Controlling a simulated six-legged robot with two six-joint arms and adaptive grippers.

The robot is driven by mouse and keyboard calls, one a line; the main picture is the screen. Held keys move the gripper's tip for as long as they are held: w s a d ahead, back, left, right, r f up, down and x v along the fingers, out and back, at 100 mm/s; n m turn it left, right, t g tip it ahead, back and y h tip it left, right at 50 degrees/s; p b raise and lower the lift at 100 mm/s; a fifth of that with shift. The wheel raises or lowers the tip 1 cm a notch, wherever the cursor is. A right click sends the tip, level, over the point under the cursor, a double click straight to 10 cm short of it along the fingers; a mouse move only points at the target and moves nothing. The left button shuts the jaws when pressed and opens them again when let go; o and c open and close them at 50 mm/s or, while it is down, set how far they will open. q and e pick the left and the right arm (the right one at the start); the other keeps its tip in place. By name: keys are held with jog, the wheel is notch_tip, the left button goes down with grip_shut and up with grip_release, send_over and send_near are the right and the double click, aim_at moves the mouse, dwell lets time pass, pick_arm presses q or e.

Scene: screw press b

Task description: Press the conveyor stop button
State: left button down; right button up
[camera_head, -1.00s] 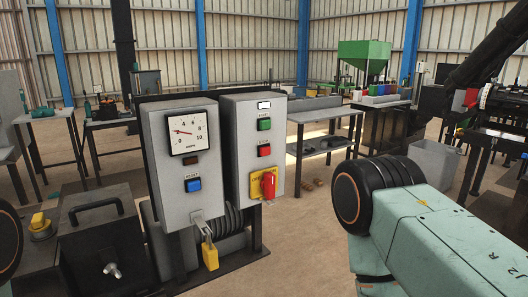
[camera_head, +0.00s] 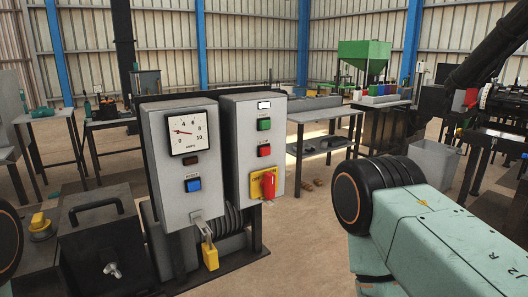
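Two grey control boxes stand side by side in the middle of the view. The right box (camera_head: 236,140) carries a green button (camera_head: 264,124) at the top and a red button (camera_head: 264,150) below it, under small labels that are too blurred to read for sure. A red rotary handle (camera_head: 269,186) on a yellow plate sits lower on the same box. The left box (camera_head: 160,150) has a dial gauge (camera_head: 188,132) and a blue button (camera_head: 194,184). Nothing touches the buttons. My arm links show at the right and far left edges; neither gripper is in view.
A yellow padlock (camera_head: 210,256) hangs below the left box. A dark case with a handle (camera_head: 97,215) stands at the lower left. A work table (camera_head: 330,113) and a green hopper (camera_head: 364,52) stand behind. The brown floor (camera_head: 305,235) right of the boxes is open.

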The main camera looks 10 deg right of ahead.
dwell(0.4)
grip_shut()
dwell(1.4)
